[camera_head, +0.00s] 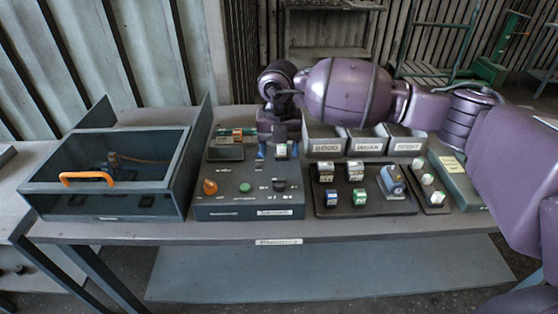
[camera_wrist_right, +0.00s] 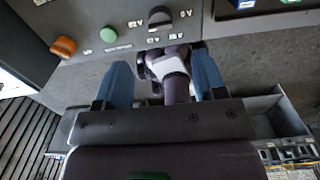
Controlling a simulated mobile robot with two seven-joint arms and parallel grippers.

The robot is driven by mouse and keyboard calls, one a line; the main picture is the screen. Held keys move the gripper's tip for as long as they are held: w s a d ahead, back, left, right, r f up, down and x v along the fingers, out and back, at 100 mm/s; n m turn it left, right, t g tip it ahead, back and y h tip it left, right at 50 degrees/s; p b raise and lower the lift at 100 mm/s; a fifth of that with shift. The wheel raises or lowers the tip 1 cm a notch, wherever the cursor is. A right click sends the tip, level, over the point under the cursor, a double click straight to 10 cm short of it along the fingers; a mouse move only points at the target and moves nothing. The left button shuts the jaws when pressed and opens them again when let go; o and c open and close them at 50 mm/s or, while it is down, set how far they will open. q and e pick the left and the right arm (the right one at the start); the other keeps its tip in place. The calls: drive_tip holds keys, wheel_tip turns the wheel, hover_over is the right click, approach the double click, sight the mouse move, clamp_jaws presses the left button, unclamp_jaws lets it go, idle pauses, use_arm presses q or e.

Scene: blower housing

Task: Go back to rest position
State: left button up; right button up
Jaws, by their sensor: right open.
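My right arm comes in from the right in the head view and reaches across the back of the table. My right gripper (camera_head: 278,152) has blue fingertips. It is above the back right part of the grey control box (camera_head: 240,212), near a small light-topped block (camera_head: 282,150). In the right wrist view its two blue fingers (camera_wrist_right: 163,80) stand apart, so it is open. A purple and white shape (camera_wrist_right: 172,65) shows between them; I cannot tell whether it is touched. My left gripper is not in view.
A dark open-topped box (camera_head: 155,200) with an orange handle stands left. Grey labelled bins (camera_head: 362,147) are behind a black tray (camera_head: 380,208) of small blocks. A small tray (camera_head: 428,190) and green case (camera_head: 458,185) stand right. The table's front strip (camera_head: 200,236) is clear.

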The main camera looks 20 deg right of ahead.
drive_tip(key=shift+r, duration=0.45)
drive_tip(key=shift+f, duration=0.1)
